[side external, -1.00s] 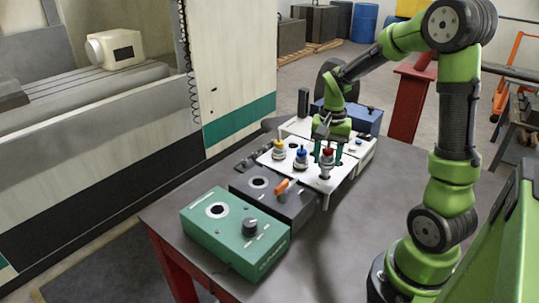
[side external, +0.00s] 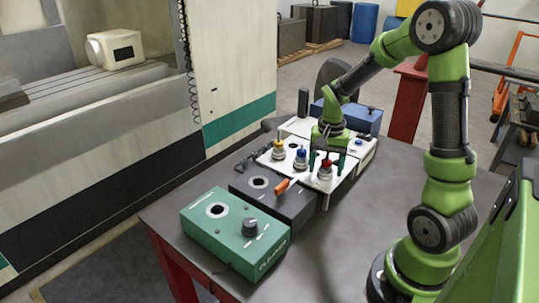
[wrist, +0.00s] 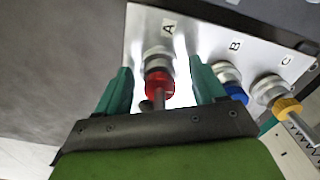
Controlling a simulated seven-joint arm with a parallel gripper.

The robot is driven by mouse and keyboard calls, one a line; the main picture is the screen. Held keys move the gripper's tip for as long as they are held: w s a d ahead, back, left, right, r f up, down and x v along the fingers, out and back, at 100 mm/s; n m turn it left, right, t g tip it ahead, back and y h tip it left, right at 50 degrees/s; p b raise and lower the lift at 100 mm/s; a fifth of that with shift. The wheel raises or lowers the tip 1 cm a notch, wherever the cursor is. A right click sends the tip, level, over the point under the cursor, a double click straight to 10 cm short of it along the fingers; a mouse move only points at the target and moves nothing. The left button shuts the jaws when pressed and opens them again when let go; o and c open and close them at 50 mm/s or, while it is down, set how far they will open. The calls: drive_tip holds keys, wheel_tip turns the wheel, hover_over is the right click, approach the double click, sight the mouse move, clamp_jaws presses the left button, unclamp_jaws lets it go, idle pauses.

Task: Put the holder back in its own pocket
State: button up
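The red-collared holder (side external: 326,165) stands upright in the white plate (wrist: 140,40) at the position marked A, in the near right part of the plate in the side view. In the wrist view the red holder (wrist: 159,84) sits between my fingers with a gap on each side. My gripper (side external: 326,165) is open around it, one green finger on either side; it also shows in the wrist view (wrist: 162,84). The blue holder (wrist: 232,88) stands at B and the yellow holder (wrist: 278,96) at C. The pocket under the red holder is hidden.
A dark grey box (side external: 259,200) with an orange-handled lever (side external: 282,187) and a round hole adjoins the plate. A green box (side external: 230,240) with a hole and black knob stands at the front. A blue box (side external: 360,117) is behind. Table to the right is clear.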

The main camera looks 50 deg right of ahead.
drive_tip(key=shift+o, duration=0.4)
wheel_tip(320, 180, up, 17)
idle(0.4)
drive_tip(key=shift+f, duration=0.1)
drive_tip(key=s+a+n+t+y, duration=0.1)
drive_tip(key=s+a+n+t, duration=0.2)
drive_tip(key=a, duration=0.6)
drive_tip(key=s+a+n+t+y, duration=0.1)
drive_tip(key=s+a+n+t, duration=0.2)
drive_tip(key=a+n, duration=0.3)
drive_tip(key=a+t, duration=0.1)
drive_tip(key=a, duration=0.3)
drive_tip(key=shift+s+f, duration=0.25)
drive_tip(key=shift+f, duration=0.1)
drive_tip(key=shift+a, duration=0.1)
